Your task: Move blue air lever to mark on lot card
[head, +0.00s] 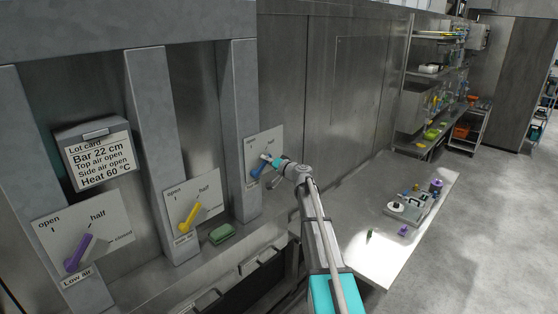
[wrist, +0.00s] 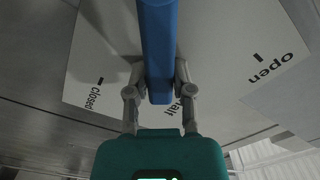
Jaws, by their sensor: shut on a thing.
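The blue air lever (head: 256,170) is on a white dial plate (head: 264,145) on the rightmost grey post. In the wrist view the blue lever (wrist: 158,45) runs down between my fingers, its free end over the partly covered "half" mark. "Open" is to the right there and "closed" to the left. My gripper (head: 268,160) is shut on the lever near its free end; it also shows in the wrist view (wrist: 160,93). The lot card (head: 102,161) reads Bar 22 cm, Top air open, Side air open, Heat 60 °C. The blue lever's name label is not readable.
A yellow lever (head: 187,216) and a purple lever (head: 79,254) sit on similar plates to the left. A green block (head: 221,234) lies on the ledge below. A steel table (head: 368,245) with small items stands to the right of my arm.

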